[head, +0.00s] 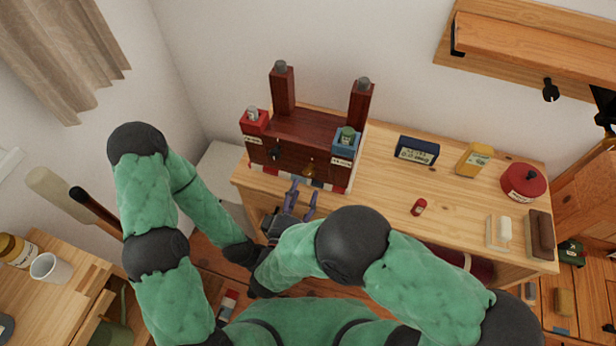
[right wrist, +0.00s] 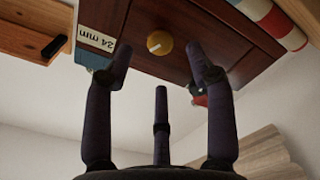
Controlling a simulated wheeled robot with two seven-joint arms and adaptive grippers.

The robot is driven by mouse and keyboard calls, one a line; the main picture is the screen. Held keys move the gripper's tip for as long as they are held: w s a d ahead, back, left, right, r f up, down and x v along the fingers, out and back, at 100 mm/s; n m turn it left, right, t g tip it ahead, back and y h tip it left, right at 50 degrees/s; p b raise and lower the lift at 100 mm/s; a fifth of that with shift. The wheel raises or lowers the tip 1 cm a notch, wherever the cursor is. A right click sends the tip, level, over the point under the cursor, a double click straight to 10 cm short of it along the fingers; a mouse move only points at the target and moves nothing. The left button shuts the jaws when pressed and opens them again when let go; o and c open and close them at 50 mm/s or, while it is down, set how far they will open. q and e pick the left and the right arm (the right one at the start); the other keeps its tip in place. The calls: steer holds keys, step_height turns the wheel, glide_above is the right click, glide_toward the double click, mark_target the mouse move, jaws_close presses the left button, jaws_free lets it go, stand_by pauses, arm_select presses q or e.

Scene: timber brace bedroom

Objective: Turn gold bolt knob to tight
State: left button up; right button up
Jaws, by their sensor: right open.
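The gold bolt knob (head: 309,167) is on the front face of a dark red wooden brace (head: 300,130) standing on the desk. In the right wrist view the round gold knob (right wrist: 159,42) carries a pale line mark and faces the camera. My right gripper (head: 302,193) is open just in front of the brace's front. In the right wrist view its fingers (right wrist: 160,65) are spread below and to both sides of the knob, apart from it, with nothing between them. My left arm reaches down at the left; its gripper fingers do not show.
A black knob (head: 275,151) sits left of the gold one. Red (head: 255,123) and blue (head: 345,143) labelled blocks flank the brace. The desk's middle has room.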

mark_target(308, 175)
steer(key=shift+b+x, duration=0.8)
steer(key=shift+x, duration=2.2)
jaws_close()
